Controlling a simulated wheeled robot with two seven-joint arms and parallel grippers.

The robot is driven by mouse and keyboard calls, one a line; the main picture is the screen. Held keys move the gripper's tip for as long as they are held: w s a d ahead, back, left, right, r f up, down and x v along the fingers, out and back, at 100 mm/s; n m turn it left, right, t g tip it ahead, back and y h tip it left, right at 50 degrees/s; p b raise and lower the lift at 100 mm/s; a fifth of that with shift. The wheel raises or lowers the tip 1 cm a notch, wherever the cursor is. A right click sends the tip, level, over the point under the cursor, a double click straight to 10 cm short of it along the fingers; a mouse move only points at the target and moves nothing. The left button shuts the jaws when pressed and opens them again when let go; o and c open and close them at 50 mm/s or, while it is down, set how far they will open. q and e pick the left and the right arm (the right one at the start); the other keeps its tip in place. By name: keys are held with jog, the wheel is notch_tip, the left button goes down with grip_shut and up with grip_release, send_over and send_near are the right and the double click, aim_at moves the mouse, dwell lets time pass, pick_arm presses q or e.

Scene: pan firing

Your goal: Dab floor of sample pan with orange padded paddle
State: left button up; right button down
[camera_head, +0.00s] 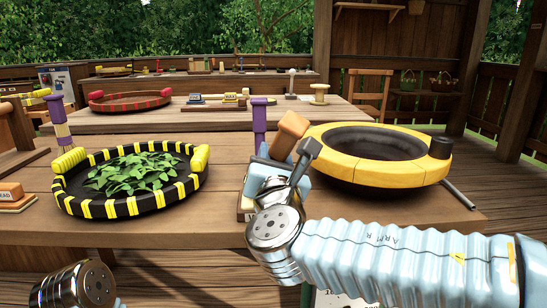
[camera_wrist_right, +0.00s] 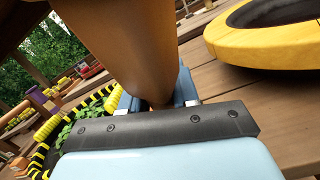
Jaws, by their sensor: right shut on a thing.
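The orange padded paddle (camera_head: 289,136) is held upright, slightly tilted, in my right gripper (camera_head: 279,170). In the right wrist view the paddle (camera_wrist_right: 125,45) rises large between the blue fingers (camera_wrist_right: 158,101), which are shut on it. A yellow-rimmed pan (camera_head: 375,172) with a dark, empty-looking floor sits just right of the paddle; its rim (camera_wrist_right: 265,47) also shows in the wrist view. A black-and-yellow striped pan (camera_head: 130,208) holding green leaves sits to the left. I cannot tell which is the sample pan. My left wrist shows at the lower left, its gripper out of frame.
A purple post (camera_head: 259,122) stands behind the paddle. A dark rod (camera_head: 460,193) lies right of the yellow pan. A small labelled block (camera_head: 12,194) is at the left edge. A red-rimmed pan (camera_head: 130,101) is on the table behind. Bare wood (camera_head: 160,235) lies in front of the striped pan.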

jog(key=shift+f+b, duration=0.1)
jog(key=shift+b, duration=0.2)
dwell(1.0)
jog(key=shift+r+p, duration=2.55)
jog(key=shift+r, duration=1.1)
